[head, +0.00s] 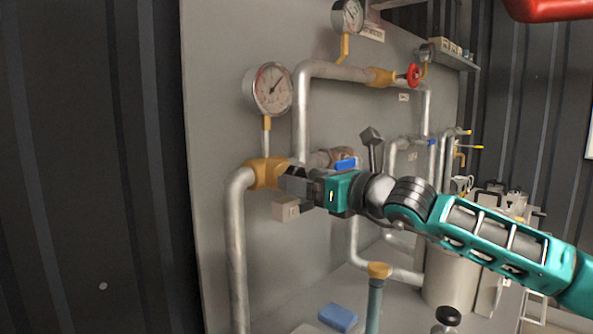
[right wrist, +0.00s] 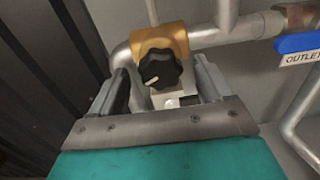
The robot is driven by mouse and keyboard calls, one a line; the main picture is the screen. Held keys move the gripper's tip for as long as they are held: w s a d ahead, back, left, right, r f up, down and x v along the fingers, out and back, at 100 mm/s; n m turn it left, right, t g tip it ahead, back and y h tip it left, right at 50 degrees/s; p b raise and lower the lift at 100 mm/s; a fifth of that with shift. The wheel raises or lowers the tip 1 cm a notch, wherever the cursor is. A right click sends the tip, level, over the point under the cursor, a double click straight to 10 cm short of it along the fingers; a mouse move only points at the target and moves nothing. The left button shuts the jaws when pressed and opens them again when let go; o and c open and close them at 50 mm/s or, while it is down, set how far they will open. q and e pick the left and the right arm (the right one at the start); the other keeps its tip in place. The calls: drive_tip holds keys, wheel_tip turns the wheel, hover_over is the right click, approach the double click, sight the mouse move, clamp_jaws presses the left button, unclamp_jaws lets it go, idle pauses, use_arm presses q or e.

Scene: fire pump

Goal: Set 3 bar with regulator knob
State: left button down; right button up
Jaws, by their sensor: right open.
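The regulator knob (right wrist: 160,70) is black and lobed with a white mark. In the right wrist view it sits on a brass-coloured fitting (right wrist: 160,40) of the grey pipe. My right gripper (right wrist: 163,88) is open, with one finger on each side of the knob; I cannot tell whether they touch it. In the head view my right gripper (head: 289,181) is in front of the brass fitting (head: 266,172) and hides the knob. A round pressure gauge (head: 270,88) stands above that fitting; its reading is too small to be sure of. My left gripper is not in view.
A blue-handled valve labelled OUTLET (right wrist: 298,43) is right of the knob. A second gauge (head: 347,16) and a red handwheel (head: 414,75) are higher up. A small grey box (head: 286,209) is below the gripper. Pipes crowd the right side.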

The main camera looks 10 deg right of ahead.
drive_tip(key=shift+x, duration=1.35)
